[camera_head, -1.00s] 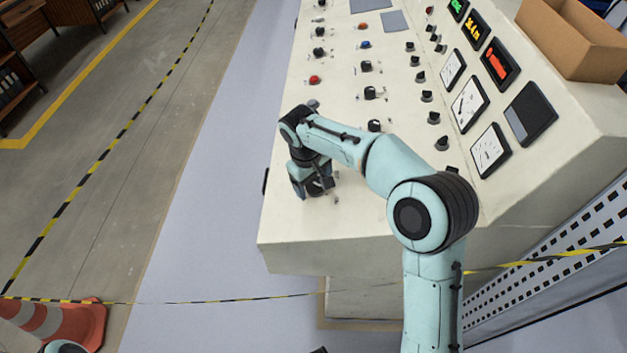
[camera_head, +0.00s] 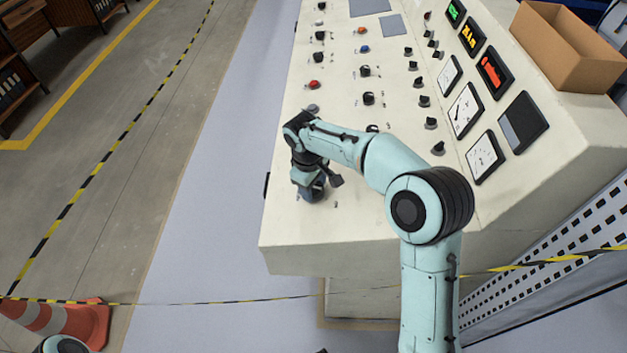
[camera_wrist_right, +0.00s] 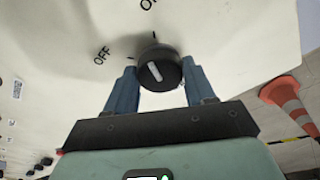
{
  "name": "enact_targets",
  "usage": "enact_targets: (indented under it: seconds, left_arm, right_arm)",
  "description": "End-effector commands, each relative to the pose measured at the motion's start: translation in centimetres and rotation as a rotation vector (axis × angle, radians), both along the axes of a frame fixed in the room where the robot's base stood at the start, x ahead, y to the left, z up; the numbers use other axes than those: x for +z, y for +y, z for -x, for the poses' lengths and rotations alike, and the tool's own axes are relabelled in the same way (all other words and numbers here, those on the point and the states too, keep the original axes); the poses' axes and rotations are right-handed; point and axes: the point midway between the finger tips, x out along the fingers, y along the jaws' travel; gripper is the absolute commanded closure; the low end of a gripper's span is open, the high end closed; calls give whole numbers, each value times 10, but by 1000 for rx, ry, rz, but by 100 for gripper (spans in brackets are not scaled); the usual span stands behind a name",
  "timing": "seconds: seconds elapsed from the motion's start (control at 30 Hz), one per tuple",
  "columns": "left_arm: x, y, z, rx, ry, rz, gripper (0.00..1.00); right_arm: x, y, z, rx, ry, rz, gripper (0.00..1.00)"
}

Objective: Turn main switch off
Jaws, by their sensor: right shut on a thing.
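The main switch (camera_wrist_right: 157,68) is a round black knob with a white pointer line, on the cream control panel (camera_head: 300,236). In the right wrist view, an "OFF" label (camera_wrist_right: 102,56) lies to its upper left and an "ON" label (camera_wrist_right: 149,4) above it. The white line runs nearly up and down, tilted a little to the left at its top. My right gripper (camera_head: 313,190) is at the panel's near left part, its two blue fingers on either side of the knob, shut on it. In the head view the gripper hides the knob. My left gripper is out of view.
Several other knobs and buttons, including a red button (camera_head: 314,85), stand farther up the panel. Gauges (camera_head: 484,157) and lit displays line its right slope. A cardboard box (camera_head: 572,50) sits on top.

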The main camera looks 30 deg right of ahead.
Motion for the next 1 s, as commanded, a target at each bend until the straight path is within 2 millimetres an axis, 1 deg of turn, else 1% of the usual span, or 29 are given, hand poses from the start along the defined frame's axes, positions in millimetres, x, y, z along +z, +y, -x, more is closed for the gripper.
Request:
enact_targets:
  seconds: [0.03,0.37,0.6,0.8,1.0]
  left_arm:
    - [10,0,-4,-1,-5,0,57]
    - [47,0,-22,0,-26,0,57]
    - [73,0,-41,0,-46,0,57]
    - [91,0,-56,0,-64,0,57]
    - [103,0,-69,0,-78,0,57]
  right_arm:
    - [5,0,-1,42,10,-6,77]
    - [6,-1,-2,346,70,-43,76]
    - [6,-1,-3,566,113,-70,76]
    - [5,-1,-4,727,142,-89,76]
    - [4,-2,-4,847,167,-103,77]
